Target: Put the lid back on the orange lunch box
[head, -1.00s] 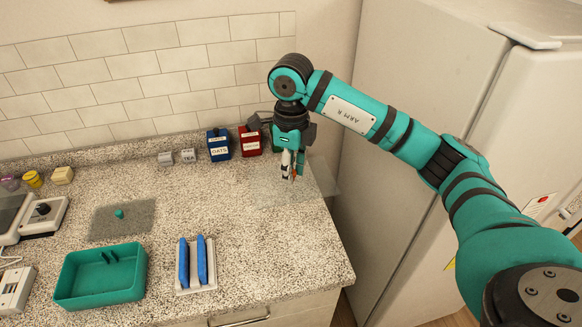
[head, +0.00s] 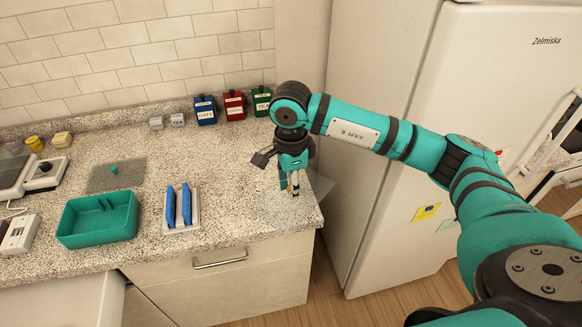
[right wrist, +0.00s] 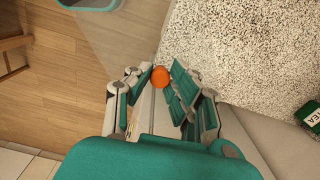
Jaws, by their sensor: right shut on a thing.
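My right gripper (head: 289,188) is shut on the orange knob (right wrist: 160,76) of a clear lid (right wrist: 125,32). In the head view the see-through lid (head: 322,187) shows faintly over the counter's right end and looks held above it; the exact gap is hard to judge. The orange lunch box is not in view. A teal open box (head: 97,220) stands at the left of the counter. Another see-through lid (head: 128,180) with a teal knob (head: 113,170) lies behind that box. My left gripper is not in view.
Blue (head: 205,110), red (head: 234,105) and green (head: 262,102) canisters stand along the wall. A white rack (head: 181,224) with blue pieces sits mid-counter. A white fridge (head: 380,130) stands right of the counter. Bare counter lies between the rack and my right gripper.

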